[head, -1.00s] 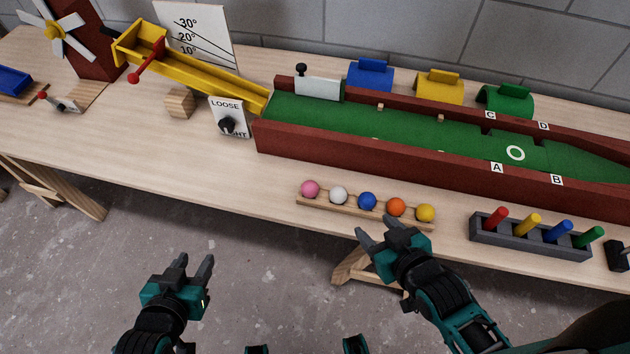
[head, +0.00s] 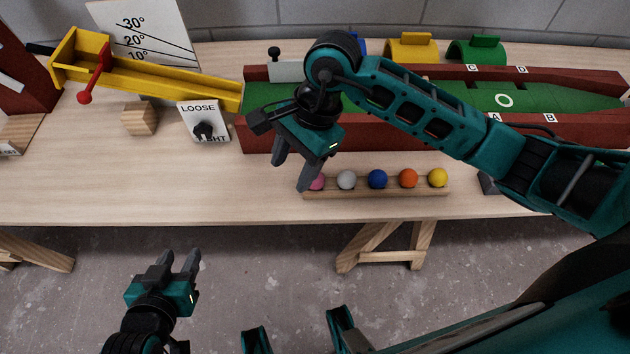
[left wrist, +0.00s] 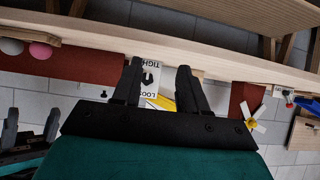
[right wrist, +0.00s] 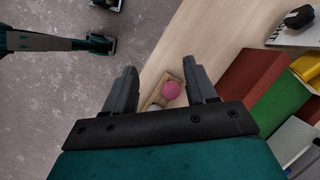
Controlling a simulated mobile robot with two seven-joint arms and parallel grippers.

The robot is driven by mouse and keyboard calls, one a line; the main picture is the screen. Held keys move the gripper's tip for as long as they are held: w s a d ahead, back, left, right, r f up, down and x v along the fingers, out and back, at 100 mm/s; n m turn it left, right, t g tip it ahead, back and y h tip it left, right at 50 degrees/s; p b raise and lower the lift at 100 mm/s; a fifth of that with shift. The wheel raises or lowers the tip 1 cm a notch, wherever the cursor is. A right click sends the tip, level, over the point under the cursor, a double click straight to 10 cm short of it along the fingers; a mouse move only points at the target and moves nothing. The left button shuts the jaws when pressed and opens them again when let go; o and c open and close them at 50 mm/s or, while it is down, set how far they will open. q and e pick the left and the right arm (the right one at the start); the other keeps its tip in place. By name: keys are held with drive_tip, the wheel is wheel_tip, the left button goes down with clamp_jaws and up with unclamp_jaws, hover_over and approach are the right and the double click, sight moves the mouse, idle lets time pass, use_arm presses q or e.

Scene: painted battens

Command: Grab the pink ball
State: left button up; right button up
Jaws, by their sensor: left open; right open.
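The pink ball (head: 317,183) sits at the left end of a wooden ball rack (head: 400,193) near the table's front edge, partly hidden by a finger of my right gripper in the head view. My right gripper (head: 290,180) is open above the table, close to the ball. In the right wrist view the pink ball (right wrist: 171,90) shows between and beyond the open fingers, not held. My left gripper (head: 178,260) is open and empty in front of the table, low at the left. The pink ball (left wrist: 40,50) also shows at the upper left of the left wrist view.
White (head: 346,180), blue (head: 377,179), orange (head: 408,178) and yellow (head: 437,177) balls sit in the rack to the right. Behind is a green track with dark red walls (head: 400,133). A LOOSE/TIGHT knob panel (head: 204,120) stands left.

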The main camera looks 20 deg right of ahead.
drive_tip(key=w+d+t+h, duration=0.1)
drive_tip(key=w+d+h, duration=0.25)
drive_tip(key=d, duration=0.25)
drive_tip(key=shift+n, duration=0.4)
drive_tip(key=f, duration=0.4)
drive_tip(key=f+b, duration=0.1)
drive_tip(key=f, duration=0.1)
drive_tip(key=shift+a+f, duration=0.35)
drive_tip(key=f, duration=0.3)
drive_tip(key=f+b, duration=0.1)
drive_tip(key=f, duration=0.1)
drive_tip(key=shift+w+a+f, duration=0.15)
drive_tip(key=shift+w+f, duration=0.15)
drive_tip(key=shift+w, duration=0.05)
drive_tip(key=c, duration=0.8)
drive_tip(key=shift+r, duration=0.15)
